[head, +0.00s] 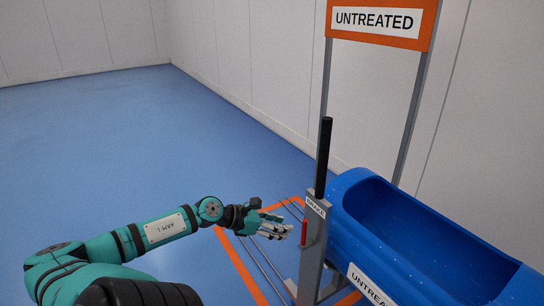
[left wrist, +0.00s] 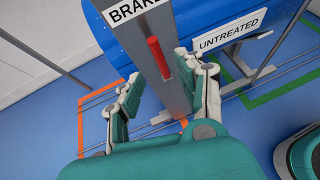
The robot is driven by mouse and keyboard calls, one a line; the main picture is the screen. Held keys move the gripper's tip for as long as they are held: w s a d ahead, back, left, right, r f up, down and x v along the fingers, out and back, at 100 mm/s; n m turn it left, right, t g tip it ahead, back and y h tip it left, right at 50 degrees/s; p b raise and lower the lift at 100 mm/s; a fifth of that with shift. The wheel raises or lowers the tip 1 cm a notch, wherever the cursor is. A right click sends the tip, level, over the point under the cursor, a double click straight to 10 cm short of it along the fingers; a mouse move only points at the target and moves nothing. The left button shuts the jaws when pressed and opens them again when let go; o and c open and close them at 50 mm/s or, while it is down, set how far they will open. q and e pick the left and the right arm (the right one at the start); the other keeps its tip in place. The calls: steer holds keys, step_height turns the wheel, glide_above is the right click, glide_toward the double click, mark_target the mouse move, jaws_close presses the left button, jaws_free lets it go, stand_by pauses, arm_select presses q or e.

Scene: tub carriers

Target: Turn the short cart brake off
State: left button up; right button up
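The short cart is a blue tub (head: 420,240) with a grey upright post (head: 312,255) at its near left end. A black grip (head: 324,158) tops the post, and a BRAKE label (head: 315,207) is on it. The red brake lever (head: 304,232) is on the post's left side in the head view; in the left wrist view it stands nearly upright, slightly tilted (left wrist: 159,57). My left gripper (head: 288,230) is just left of the lever. In the left wrist view its fingers are spread apart, with the lever between and beyond them; contact is not visible. My right gripper is not in view.
An orange UNTREATED sign (head: 378,20) stands on grey poles behind the tub. Orange floor lines (head: 240,268) and thin rails run under the cart. A white wall is behind. The blue floor to the left is clear. A green floor line (left wrist: 275,95) shows in the left wrist view.

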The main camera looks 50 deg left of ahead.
arm_select(q)
steer(key=shift+v, duration=1.15)
